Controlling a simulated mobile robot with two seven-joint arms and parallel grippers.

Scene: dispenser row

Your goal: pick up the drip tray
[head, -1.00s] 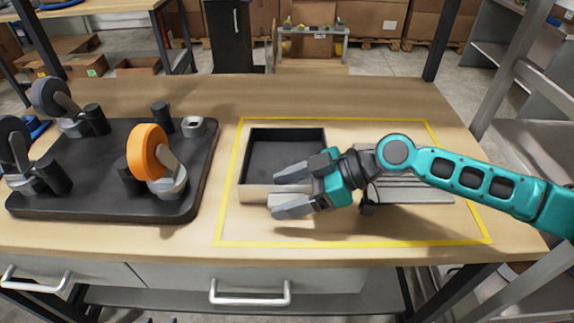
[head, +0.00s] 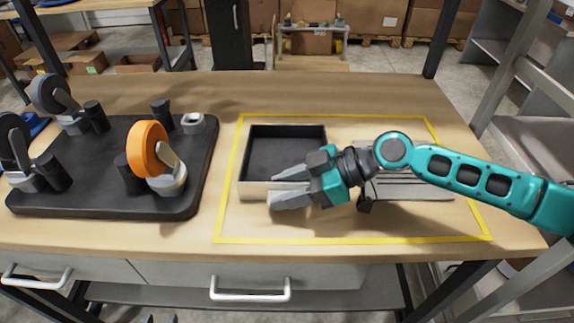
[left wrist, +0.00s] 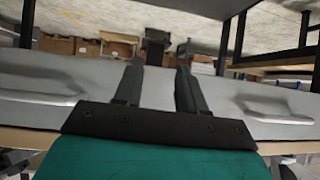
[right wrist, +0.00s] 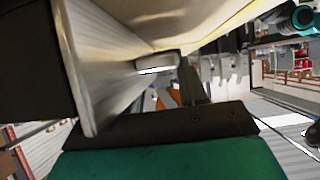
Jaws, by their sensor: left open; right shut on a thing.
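The drip tray (head: 285,150), an open box with a dark inside and pale metal front wall, sits on the table inside a yellow outline. My right gripper (head: 288,188) is shut on its front wall, one finger inside and one outside. In the right wrist view the ribbed metal wall (right wrist: 92,70) fills the left side; one finger shows and the other is hidden. My left gripper (left wrist: 161,57) is open and empty, low before the grey drawer fronts (left wrist: 50,85). Only its tips show at the head view's bottom edge.
A black base (head: 110,195) with an orange wheel (head: 143,148), several grey-black wheels and short posts stands left of the outline. A grey ribbed plate (head: 415,188) lies right of the tray, partly under my right arm. The table's back strip is clear.

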